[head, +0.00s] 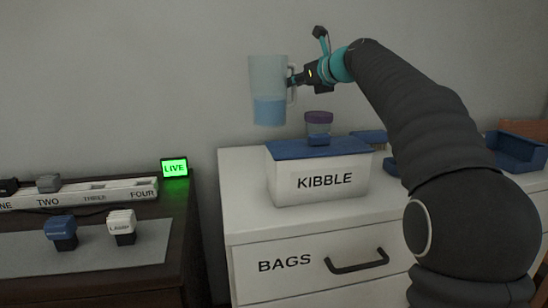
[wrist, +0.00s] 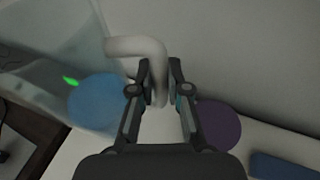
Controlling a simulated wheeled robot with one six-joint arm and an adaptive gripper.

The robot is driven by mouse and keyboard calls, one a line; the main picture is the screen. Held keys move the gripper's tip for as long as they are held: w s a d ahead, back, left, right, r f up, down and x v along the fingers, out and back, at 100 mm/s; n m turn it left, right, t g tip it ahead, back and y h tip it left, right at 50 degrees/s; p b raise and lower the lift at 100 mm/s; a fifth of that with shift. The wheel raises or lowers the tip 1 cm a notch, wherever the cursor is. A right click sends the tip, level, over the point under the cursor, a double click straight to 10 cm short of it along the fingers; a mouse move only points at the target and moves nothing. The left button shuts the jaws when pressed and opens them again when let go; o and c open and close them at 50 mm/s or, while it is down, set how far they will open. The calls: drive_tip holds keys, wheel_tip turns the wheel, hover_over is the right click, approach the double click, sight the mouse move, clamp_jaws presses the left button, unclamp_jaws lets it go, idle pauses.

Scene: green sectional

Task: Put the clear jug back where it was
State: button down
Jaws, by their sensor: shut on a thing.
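The clear jug (head: 268,85) hangs in the air in the head view, upright, with blue liquid in its lower part. My gripper (head: 293,82) is at its right side, shut on the jug's handle. In the wrist view, the fingers of my gripper (wrist: 160,88) close on the pale handle (wrist: 135,47), and the see-through jug body (wrist: 60,70) is at the left. The jug is higher than the white KIBBLE box (head: 325,181) and left of most of it, close to the wall.
A purple-lidded container (head: 318,124) stands by the box's blue lid (head: 290,150). Blue trays (head: 515,155) are at right on the white drawer unit (head: 245,185). At left, a dark cabinet holds a power strip (head: 90,196), plugs (head: 61,232) and a green LIVE sign (head: 174,167).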

sight(296, 100)
drive_tip(key=f+b, duration=0.2)
drive_tip(key=f, duration=0.3)
drive_tip(key=shift+w+f, duration=0.1)
drive_tip(key=shift+w, duration=0.1)
wheel_tip(296, 100, down, 5)
drive_tip(key=shift+r+b, duration=0.1)
drive_tip(key=shift+b, duration=1.05)
drive_tip(key=c, duration=1.6)
unclamp_jaws()
drive_tip(key=shift+f, duration=0.2)
drive_tip(key=shift+o, duration=0.9)
drive_tip(key=shift+s+r, duration=0.1)
drive_tip(key=shift+r, duration=0.05)
drive_tip(key=v, duration=1.2)
